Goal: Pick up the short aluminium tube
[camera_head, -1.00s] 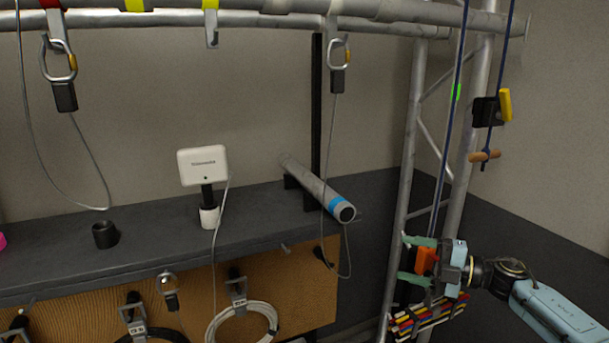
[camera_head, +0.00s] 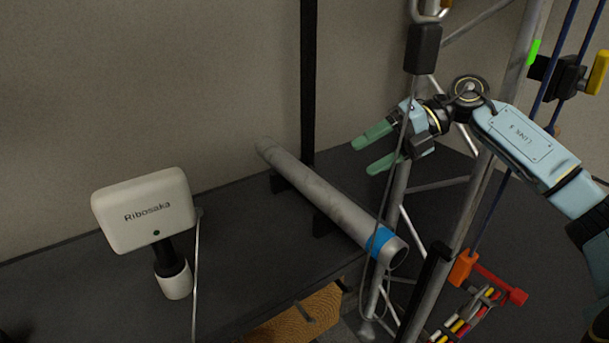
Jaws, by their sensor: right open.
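The short aluminium tube (camera_head: 318,190) is a grey pipe with a blue band near its right front end. It lies slanted on dark supports on the dark shelf, with its open end toward me at the shelf's right edge. My right gripper (camera_head: 363,156), with green fingers, is open and empty. In the picture it is above and to the right of the tube's middle, pointing left, apart from the tube. My left gripper is not in view.
A white device (camera_head: 146,211) stands on the shelf (camera_head: 85,285) at left. Truss poles (camera_head: 470,200), blue ropes and an orange piece (camera_head: 463,267) are at right.

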